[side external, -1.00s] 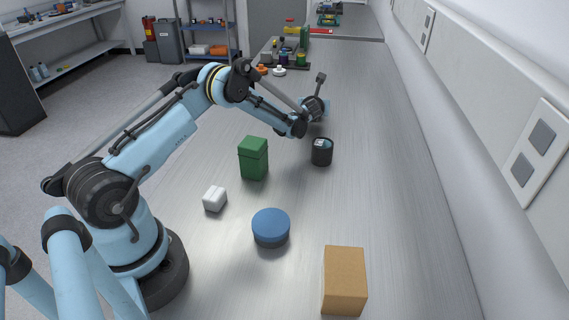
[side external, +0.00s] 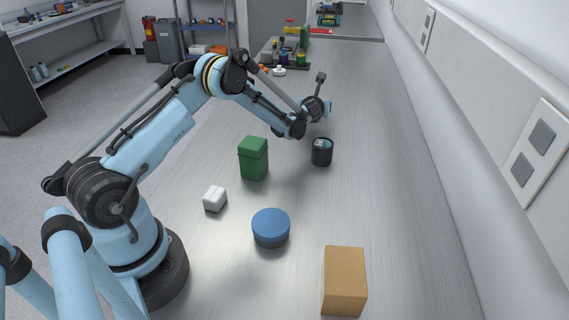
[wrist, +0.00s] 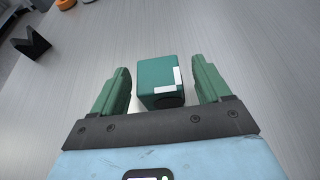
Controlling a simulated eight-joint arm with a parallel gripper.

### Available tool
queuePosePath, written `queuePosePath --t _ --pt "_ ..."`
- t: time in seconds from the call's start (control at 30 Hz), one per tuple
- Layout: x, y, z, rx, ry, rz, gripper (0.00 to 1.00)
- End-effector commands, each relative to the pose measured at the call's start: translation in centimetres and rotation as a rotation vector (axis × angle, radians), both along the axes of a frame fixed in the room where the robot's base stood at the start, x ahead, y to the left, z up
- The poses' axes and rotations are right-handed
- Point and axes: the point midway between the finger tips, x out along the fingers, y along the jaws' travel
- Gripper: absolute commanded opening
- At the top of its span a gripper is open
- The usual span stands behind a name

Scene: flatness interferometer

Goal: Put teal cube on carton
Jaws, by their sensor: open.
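The teal cube (wrist: 157,76) stands on the bench in the wrist view, with white strips and a dark round mark on it. My gripper (wrist: 160,66) is open, its two green fingers on either side of the cube with gaps visible at both sides. The tan carton (side external: 345,282) stands at the near end of the bench in the side view, far from my gripper, its top bare. In the side view I cannot make out the cube or the fingers behind my wrist.
A black notched block (wrist: 32,44) is at upper left in the wrist view. A wall runs along the right.

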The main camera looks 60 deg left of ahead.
Motion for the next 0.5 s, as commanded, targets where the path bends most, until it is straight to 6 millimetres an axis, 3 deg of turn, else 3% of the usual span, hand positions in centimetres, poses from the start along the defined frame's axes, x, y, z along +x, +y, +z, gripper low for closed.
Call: queuePosePath --t 0.5 --pt "-5.5 -5.5 3.2 -0.001 -0.001 -0.001 0.77"
